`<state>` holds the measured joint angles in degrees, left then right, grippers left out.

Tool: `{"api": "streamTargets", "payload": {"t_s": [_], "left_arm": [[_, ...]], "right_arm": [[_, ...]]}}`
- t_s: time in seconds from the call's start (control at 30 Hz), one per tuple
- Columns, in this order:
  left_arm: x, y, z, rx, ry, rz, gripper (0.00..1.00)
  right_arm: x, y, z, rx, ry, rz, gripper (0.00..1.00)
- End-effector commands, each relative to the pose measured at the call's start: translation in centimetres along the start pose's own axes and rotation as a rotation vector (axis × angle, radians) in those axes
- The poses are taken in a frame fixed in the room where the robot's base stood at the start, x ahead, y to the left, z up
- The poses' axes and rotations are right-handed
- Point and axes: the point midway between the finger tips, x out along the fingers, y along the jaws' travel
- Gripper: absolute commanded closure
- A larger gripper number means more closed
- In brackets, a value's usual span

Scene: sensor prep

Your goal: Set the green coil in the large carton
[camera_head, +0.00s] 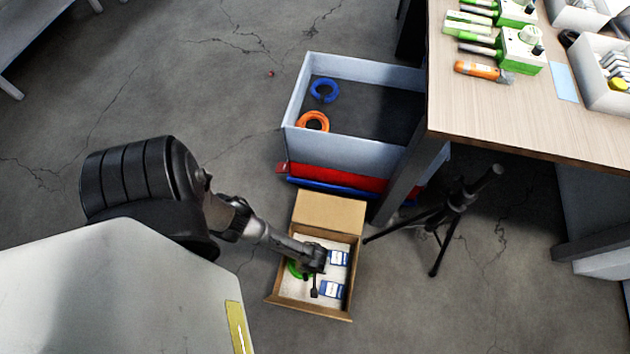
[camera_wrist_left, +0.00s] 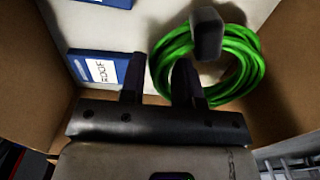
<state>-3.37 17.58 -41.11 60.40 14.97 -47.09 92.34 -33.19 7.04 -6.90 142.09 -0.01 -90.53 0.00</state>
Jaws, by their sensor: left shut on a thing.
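The large carton (camera_head: 279,299) is an open brown cardboard box on the floor in the head view, its flap folded out at the back. My left gripper (camera_head: 313,277) reaches down into it from the left. The green coil (camera_head: 294,270) is inside the carton at its left side, partly hidden by my gripper. In the left wrist view the gripper (camera_wrist_left: 160,75) is shut on the near strands of the green coil (camera_wrist_left: 243,65). The coil is close to the pale carton bottom; whether it touches is not clear. My right gripper is not in view.
Blue-and-white boxes (camera_head: 332,290) lie in the carton's right half. Behind stands a grey bin (camera_head: 350,150) with a blue coil (camera_head: 324,90) and an orange coil (camera_head: 313,121). A black tripod (camera_head: 440,215) and a wooden table (camera_head: 500,110) stand to the right.

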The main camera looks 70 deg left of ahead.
Motion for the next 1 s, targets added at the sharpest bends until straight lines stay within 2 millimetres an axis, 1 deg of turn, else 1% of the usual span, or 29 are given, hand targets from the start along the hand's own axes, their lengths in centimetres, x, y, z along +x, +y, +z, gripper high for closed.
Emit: {"api": "streamTargets", "payload": {"t_s": [0.03, 0.3, 0.4, 0.6, 0.77, 0.8, 1.0], "left_arm": [[0.7, 0.0, 0.0, 0.0, 0.0, 0.0, 0.98], [4.1, 0.0, 0.0, 0.001, 0.001, -0.001, 0.98], [4.4, 0.0, 0.0, 0.001, 0.001, 0.0, 0.98], [4.2, 0.0, 0.0, 0.0, 0.0, 0.0, 0.98], [4.4, 0.0, 0.0, 0.0, 0.0, 0.0, 0.98], [4.4, 0.0, 0.0, 0.0, 0.0, 0.001, 0.67], [4.4, 0.0, 0.0, 0.0, 0.0, 0.0, 0.48]], "right_arm": [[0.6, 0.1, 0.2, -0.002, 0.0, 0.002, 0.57], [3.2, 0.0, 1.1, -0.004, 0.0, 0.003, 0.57], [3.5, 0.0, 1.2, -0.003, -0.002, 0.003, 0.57], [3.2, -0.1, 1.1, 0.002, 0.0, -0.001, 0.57], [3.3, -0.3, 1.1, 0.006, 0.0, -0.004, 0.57], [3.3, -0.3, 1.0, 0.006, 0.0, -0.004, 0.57], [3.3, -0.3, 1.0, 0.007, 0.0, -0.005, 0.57]]}}
